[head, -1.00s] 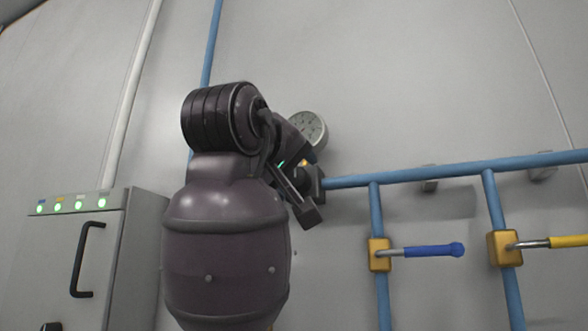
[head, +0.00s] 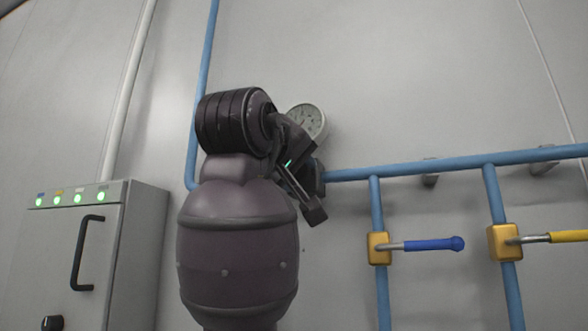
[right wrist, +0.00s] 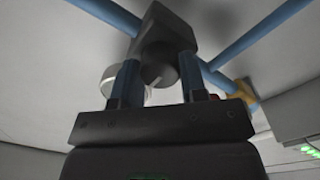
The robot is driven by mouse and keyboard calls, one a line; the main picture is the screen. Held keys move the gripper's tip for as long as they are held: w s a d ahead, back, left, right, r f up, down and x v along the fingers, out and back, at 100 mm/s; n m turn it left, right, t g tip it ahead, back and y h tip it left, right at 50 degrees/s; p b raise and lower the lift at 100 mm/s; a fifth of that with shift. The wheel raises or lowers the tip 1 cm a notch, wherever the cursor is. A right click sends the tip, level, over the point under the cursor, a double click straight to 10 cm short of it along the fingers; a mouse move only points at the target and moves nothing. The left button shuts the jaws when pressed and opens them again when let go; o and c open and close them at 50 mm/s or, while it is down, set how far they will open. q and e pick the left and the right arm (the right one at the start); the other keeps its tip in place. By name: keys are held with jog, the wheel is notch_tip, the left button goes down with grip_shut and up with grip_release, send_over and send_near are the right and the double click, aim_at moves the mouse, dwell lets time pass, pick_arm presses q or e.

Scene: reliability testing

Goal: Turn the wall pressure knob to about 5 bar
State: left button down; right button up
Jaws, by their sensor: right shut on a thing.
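The pressure gauge (head: 307,120) is a round, pale dial on the wall, partly covered by my right arm. Its needle is too small to read. My right gripper (head: 310,196) is just below it, at the end of the blue pipe. In the right wrist view the dark round knob (right wrist: 160,73) sits between the two fingers of my right gripper (right wrist: 158,84), which is shut on it. A pale line shows on the knob's face. The gauge's pale rim also shows beside the left finger (right wrist: 108,84). In the head view the knob is hidden by the gripper. My left gripper is out of view.
A blue pipe (head: 450,163) runs right from the knob area. Below it are valves with a blue lever (head: 432,244) and a yellow lever (head: 569,236). A grey cabinet (head: 140,250) with a black handle and green lights stands at the left.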

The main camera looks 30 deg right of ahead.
jog(key=shift+m, duration=0.3)
jog(key=shift+m+y+b, duration=0.3)
jog(key=shift+m+b, duration=0.75)
jog(key=shift+m, duration=6.35)
jog(key=o, duration=0.9)
